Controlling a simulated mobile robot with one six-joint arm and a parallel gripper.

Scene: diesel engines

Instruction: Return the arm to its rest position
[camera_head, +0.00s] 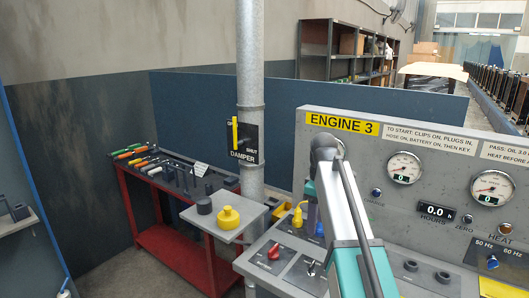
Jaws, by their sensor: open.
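My arm (347,215) rises from the bottom edge right of centre. Its grey and teal link leans up to a dark rounded joint (325,147) in front of the engine panel. Beyond the link, a teal wrist part hangs down, with my gripper (312,213) as a small dark shape below it, above the grey console. The gripper is open, but the link hides much of it and its fingertips are hard to make out. I see nothing held in it.
The Engine 3 panel (450,140) with gauges stands close on the right. The console (262,262) bears a red knob and a switch. A shelf holds a yellow capped item (229,218). A vertical pipe (250,70) and red tool bench (172,246) stand left.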

